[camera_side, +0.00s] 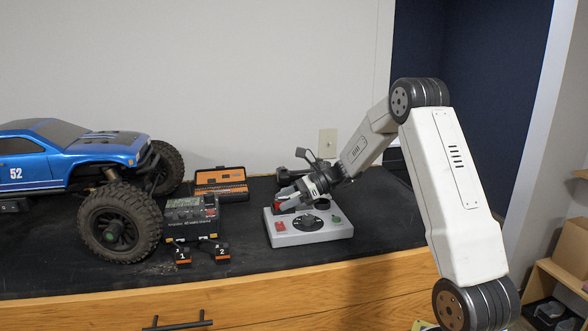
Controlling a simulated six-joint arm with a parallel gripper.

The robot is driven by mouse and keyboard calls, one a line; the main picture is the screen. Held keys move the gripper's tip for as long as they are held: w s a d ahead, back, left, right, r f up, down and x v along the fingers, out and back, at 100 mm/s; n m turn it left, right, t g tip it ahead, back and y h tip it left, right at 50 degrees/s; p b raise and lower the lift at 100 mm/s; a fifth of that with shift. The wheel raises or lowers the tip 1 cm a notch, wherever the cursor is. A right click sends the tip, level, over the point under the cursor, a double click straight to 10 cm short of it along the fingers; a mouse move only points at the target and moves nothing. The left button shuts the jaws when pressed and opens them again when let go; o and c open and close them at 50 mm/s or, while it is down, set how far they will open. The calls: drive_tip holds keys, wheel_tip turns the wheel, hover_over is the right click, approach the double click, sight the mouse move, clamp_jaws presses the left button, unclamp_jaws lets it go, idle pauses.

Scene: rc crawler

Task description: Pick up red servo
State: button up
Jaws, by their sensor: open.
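A small red block (279,207), which looks like the red servo, shows at the far left edge of a light grey base (312,237). My gripper (284,199) is right at it, angled down to the left from the arm. Its jaws are open, with the fingertips around or just beside the red block; I cannot tell which at this size. The fingers partly hide the block. A second red patch (279,226) lies on the base's front left, near a black round part (307,223) and a green one (336,219).
A blue RC truck (70,160) with big black tyres stands at the left. A charger (191,213), two black packs marked 1 and 2 (201,253) and an orange-black case (221,184) lie between. The black mat (385,225) is clear at right.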

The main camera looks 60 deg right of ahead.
sight(286, 197)
drive_tip(key=shift+c, duration=0.2)
clamp_jaws()
drive_tip(key=shift+r, duration=0.2)
drive_tip(key=shift+r, duration=0.45)
wheel_tip(286, 197, up, 2)
drive_tip(key=s+a+r, duration=0.2)
drive_tip(key=s+r, duration=0.3)
drive_tip(key=s, duration=0.1)
drive_tip(key=s+a+r, duration=0.2)
drive_tip(key=s+r, duration=0.2)
drive_tip(key=s, duration=0.3)
drive_tip(key=shift+a+r, duration=0.35)
drive_tip(key=shift+r, duration=0.05)
drive_tip(key=shift+s, duration=0.1)
